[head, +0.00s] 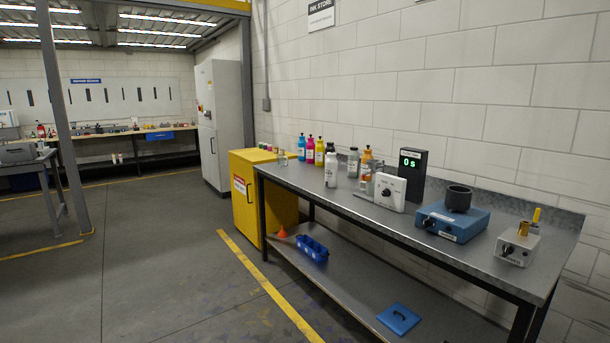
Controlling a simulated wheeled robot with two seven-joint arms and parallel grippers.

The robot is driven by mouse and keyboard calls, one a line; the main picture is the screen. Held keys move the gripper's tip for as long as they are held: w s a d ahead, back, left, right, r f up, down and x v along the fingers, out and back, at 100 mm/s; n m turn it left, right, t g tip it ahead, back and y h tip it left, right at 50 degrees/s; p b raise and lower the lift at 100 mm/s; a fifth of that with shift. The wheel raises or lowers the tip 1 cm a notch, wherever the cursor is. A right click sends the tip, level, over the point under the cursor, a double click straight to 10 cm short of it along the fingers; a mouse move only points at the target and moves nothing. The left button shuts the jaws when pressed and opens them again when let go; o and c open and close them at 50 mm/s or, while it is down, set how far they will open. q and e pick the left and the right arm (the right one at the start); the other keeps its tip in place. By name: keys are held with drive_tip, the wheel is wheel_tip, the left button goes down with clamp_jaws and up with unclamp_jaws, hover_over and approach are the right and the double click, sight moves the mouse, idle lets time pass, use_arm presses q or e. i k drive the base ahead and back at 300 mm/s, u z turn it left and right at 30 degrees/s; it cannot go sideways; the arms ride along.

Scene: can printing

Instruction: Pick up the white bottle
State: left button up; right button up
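A white bottle with a dark cap (330,170) stands upright on the long grey metal workbench (420,250), near its front edge toward the far left end. A paler grey bottle with a dark cap (353,163) stands behind it to the right, apart from it. Neither of my grippers is in view, so nothing shows of what they hold.
Several coloured ink bottles (310,150) stand behind the white bottle, with a glass beaker (282,158) to its left. A white dial unit (390,191), black timer display (412,172) and blue device (453,222) stand to the right. The grey floor (170,270) in front is clear.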

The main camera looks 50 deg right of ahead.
sight(330, 163)
drive_tip(key=z, duration=0.3)
drive_tip(key=i, duration=1.25)
drive_tip(key=z, duration=0.8)
drive_tip(key=i, duration=1.35)
drive_tip(key=z, duration=1.75)
drive_tip(key=i, duration=0.75)
drive_tip(key=z, duration=0.75)
